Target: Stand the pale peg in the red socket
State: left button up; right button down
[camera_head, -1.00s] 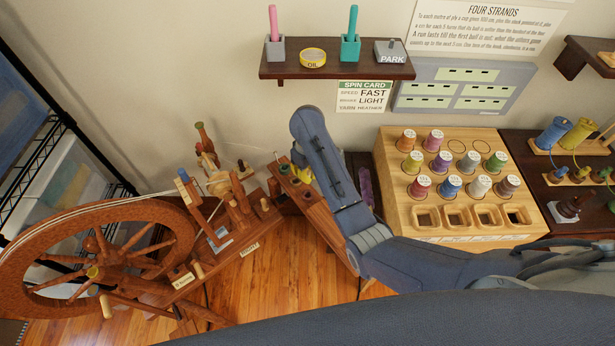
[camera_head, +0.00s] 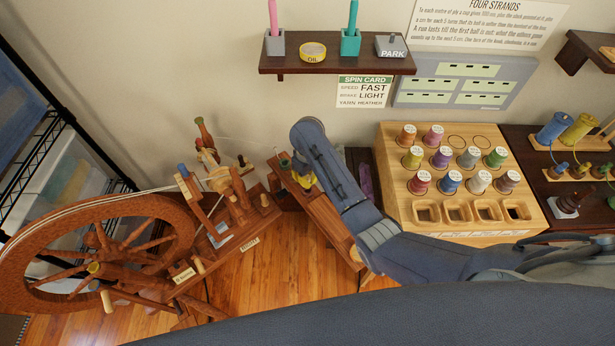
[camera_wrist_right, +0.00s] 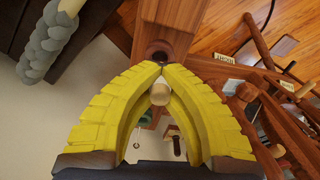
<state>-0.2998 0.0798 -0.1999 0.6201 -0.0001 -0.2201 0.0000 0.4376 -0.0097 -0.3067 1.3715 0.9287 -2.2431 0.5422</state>
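The yellow fingers of my right gripper (camera_head: 304,180) are above the wooden rail (camera_head: 326,216) beside the spinning wheel. In the right wrist view the fingers (camera_wrist_right: 160,68) close around a pale wooden peg (camera_wrist_right: 160,93), whose rounded end shows between them. A dark reddish-brown round socket (camera_wrist_right: 160,52) in the rail lies just beyond the fingertips; I cannot tell for sure that it is the red one. A green-ringed socket (camera_head: 284,160) is at the rail's far end. The peg's lower end is hidden, so I cannot tell if it touches the rail. My left gripper is not in view.
The spinning wheel (camera_head: 100,262) stands close on the left, with several small upright posts. A rack of thread spools (camera_head: 412,215) is to the right of my arm. A wall shelf (camera_head: 335,70) is above. Wooden floor (camera_head: 285,265) is open below the rail.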

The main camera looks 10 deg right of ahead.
aim_at(308, 176)
jog(key=shift+f, duration=0.5)
jog(key=shift+f, duration=1.6)
dwell(1.5)
jog(key=c, duration=2.1)
grip_release()
jog(key=o, duration=0.6)
jog(key=shift+r, duration=6)
